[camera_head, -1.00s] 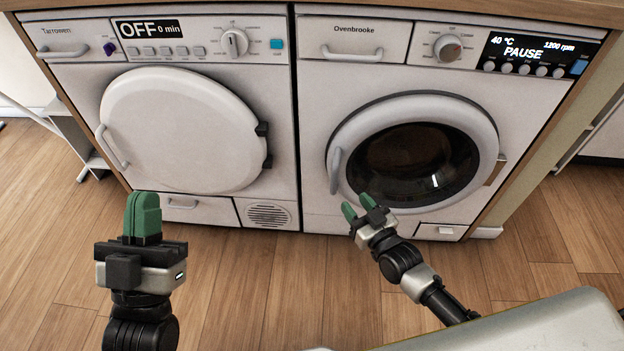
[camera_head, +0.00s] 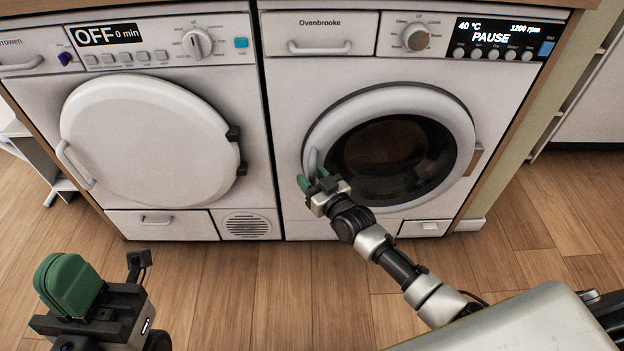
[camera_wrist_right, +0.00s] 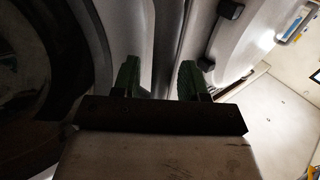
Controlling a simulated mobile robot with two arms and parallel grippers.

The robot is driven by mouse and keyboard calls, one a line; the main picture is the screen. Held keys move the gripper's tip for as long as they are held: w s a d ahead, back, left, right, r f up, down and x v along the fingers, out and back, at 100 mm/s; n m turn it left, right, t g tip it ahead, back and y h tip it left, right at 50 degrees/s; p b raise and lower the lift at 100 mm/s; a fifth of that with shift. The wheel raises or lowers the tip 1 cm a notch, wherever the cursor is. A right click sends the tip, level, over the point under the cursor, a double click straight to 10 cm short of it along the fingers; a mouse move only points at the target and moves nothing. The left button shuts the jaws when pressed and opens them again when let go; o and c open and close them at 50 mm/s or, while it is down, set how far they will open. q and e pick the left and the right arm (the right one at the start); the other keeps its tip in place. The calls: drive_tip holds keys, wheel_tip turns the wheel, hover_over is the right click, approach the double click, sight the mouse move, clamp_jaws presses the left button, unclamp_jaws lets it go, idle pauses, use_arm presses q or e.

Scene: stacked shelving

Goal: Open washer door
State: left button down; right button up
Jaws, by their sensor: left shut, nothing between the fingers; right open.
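The washer (camera_head: 290,120) is the right machine, with a round white-rimmed door (camera_head: 455,110) and dark glass; the door looks shut. Its grey handle (camera_head: 312,160) is on the left side of the rim. My right gripper (camera_head: 313,183) is open at the lower end of the handle. My left gripper (camera_head: 68,283) is shut and empty, low at the left over the floor.
The left machine, a dryer (camera_head: 255,120), has a shut round white door (camera_head: 150,140) with hinges facing the washer. A wooden counter (camera_head: 300,4) runs above both. The wooden floor (camera_head: 260,290) in front is clear. A white shelf unit (camera_head: 45,165) stands at the left.

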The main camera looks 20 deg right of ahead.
clamp_jaws()
drive_tip(key=shift+s, duration=0.15)
